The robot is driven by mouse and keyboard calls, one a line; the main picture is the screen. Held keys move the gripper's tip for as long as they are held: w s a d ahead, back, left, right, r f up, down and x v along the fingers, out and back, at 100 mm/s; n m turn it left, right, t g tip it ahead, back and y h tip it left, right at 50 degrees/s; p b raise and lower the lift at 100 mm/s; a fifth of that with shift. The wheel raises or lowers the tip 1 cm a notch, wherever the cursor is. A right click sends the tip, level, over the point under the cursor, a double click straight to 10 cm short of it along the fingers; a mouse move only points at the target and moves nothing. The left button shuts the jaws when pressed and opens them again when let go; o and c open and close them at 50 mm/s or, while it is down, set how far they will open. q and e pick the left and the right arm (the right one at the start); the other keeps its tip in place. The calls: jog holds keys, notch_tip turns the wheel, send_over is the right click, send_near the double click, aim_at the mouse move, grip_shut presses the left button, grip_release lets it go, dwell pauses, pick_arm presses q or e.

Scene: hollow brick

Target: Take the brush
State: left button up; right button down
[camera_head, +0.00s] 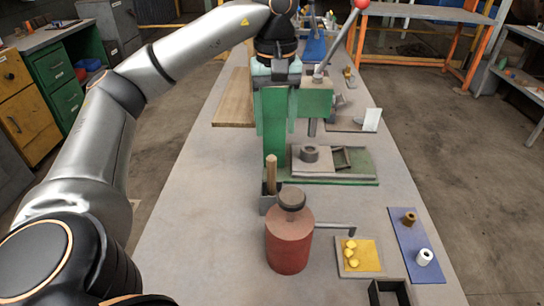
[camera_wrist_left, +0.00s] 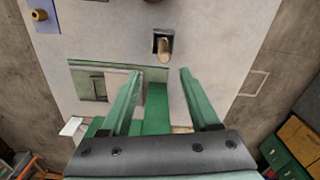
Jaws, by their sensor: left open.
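The brush shows as a light wooden handle (camera_head: 271,170) standing up from a small dark grey holder (camera_head: 268,201), just behind the red can. Its lower end is hidden in the holder. The handle (camera_wrist_left: 163,46) also shows in the left wrist view, beyond the fingertips. My left gripper (camera_head: 276,128), with green fingers, hangs behind the holder, in front of the green drill press. My right gripper is in neither view.
A red can (camera_head: 289,242) with a side spout stands close in front of the holder. The green press (camera_head: 313,100) with its vise (camera_head: 322,158) is close behind. A yellow pad (camera_head: 358,254) and a blue mat (camera_head: 415,246) lie at right. The bench (camera_head: 200,220) is clear at left.

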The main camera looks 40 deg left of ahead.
aim_at(274, 156)
pick_arm(q)
notch_tip(274, 156, down, 5)
jog(key=shift+a+r+b, duration=0.1)
jog(key=shift+b, duration=1.1)
jog(key=shift+f+b, duration=0.3)
jog(key=shift+f, duration=1.35)
jog(key=f, duration=0.4)
jog(key=shift+s+a+f, duration=0.1)
jog(key=shift+s+a, duration=0.05)
jog(key=shift+s, duration=0.2)
jog(key=shift+f, duration=0.45)
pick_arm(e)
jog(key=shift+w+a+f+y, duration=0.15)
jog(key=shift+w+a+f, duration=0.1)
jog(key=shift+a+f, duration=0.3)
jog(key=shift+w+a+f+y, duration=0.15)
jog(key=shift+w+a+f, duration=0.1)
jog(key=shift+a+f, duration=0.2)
pick_arm(q)
grip_shut()
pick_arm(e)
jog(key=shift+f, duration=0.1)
